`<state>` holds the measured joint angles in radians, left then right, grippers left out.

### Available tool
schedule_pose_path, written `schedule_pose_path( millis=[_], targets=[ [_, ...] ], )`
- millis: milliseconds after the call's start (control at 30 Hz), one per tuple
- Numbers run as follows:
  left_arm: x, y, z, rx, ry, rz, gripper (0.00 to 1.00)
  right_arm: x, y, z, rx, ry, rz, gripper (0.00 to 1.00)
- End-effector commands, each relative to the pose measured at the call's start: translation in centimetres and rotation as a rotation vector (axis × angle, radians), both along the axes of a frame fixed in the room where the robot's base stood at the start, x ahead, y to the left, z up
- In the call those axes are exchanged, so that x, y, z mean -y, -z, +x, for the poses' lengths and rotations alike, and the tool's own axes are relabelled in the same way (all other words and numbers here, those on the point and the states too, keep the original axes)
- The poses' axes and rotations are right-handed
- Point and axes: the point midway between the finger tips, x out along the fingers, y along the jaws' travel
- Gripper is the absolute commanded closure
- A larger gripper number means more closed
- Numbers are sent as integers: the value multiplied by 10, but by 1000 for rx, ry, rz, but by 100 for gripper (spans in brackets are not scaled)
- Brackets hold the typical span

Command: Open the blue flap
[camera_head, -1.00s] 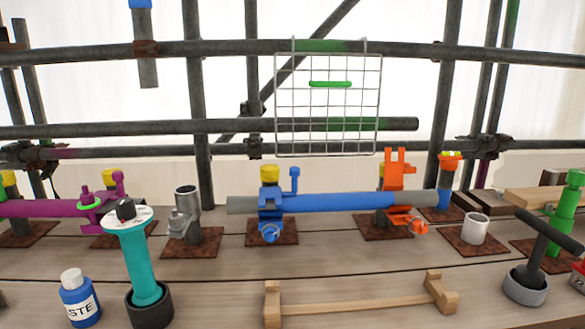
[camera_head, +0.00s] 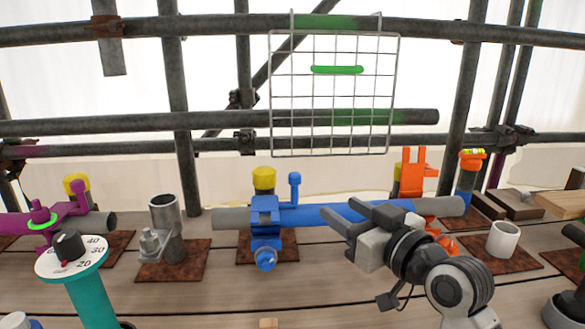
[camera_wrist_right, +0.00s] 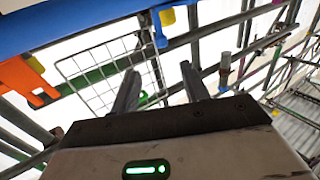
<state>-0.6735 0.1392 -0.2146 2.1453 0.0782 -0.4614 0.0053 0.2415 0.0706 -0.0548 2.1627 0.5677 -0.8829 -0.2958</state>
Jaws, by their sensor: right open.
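A blue clamp (camera_head: 264,212) sits around the grey and blue horizontal tube (camera_head: 325,214), with a blue rounded end (camera_head: 266,260) at its lower front. A blue upright peg (camera_head: 295,185) stands beside it. Which blue part is the flap I cannot tell for sure. My right gripper (camera_head: 342,214) is open and empty, in front of the tube and to the right of the clamp, with its fingers pointing left. In the right wrist view its two fingers (camera_wrist_right: 160,88) are spread apart, and the blue tube (camera_wrist_right: 70,22) crosses the top left. My left gripper is not in view.
An orange clip (camera_head: 412,175) stands behind my right gripper. A grey clamp with a tube stub (camera_head: 164,225) is left of the blue clamp, and a teal post with a dial (camera_head: 85,290) is at front left. A wire grid (camera_head: 333,143) hangs behind.

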Motion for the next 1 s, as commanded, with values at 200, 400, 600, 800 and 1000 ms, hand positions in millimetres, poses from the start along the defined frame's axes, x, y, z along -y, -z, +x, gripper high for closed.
schedule_pose_path(
  millis=[200, 400, 600, 800, 1000],
  targets=[
    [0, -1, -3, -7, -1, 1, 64, -12, -6, 23, 7, -6, 5, 55],
    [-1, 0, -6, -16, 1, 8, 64, -32, -5, 61, 4, -6, 5, 55],
    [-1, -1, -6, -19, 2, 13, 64, -52, -5, 100, 4, -7, 3, 55],
    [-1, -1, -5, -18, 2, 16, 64, -65, -4, 128, 5, -5, 1, 55],
    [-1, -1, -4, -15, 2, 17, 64, -71, -3, 140, 5, -4, 0, 55]
  ],
)
